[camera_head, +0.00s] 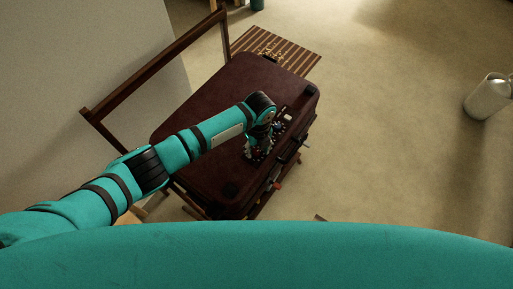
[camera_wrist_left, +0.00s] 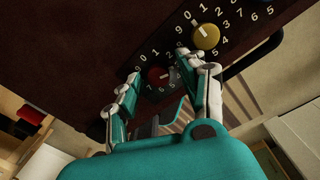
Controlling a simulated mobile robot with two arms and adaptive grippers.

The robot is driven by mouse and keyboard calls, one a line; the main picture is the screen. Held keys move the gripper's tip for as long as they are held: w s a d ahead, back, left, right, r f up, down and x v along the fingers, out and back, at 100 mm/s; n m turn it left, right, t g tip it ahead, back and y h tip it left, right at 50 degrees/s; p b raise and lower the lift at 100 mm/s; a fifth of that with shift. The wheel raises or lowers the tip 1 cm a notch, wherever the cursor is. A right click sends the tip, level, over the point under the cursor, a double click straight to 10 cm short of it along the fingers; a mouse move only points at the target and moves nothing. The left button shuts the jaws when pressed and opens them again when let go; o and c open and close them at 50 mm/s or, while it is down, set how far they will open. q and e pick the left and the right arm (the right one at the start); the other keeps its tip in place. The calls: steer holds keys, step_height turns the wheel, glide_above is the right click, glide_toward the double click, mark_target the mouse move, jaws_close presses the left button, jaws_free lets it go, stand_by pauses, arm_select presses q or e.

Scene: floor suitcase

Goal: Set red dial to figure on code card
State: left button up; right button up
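The red dial (camera_wrist_left: 158,77) shows in the left wrist view on the dark suitcase (camera_wrist_left: 75,45), ringed by white digits. Its pale pointer mark is too small to read against them. My left gripper (camera_wrist_left: 158,70) is open, with one finger on each side of the red dial and visible gaps between fingers and dial. In the head view the left gripper (camera_head: 259,150) is over the row of dials near the suitcase's (camera_head: 220,85) right edge, partly hidden by its wrist. I cannot make out a code card in either view. My right gripper is not in view.
A yellow dial (camera_wrist_left: 205,36) with its own digits sits beside the red one. The floor at right is mostly clear.

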mark_target(258, 151)
arm_select(q)
steer(key=shift+r, duration=0.1)
step_height(258, 151, up, 12)
steer(key=shift+d, duration=0.15)
stand_by(0.5)
steer(key=shift+f, duration=0.2)
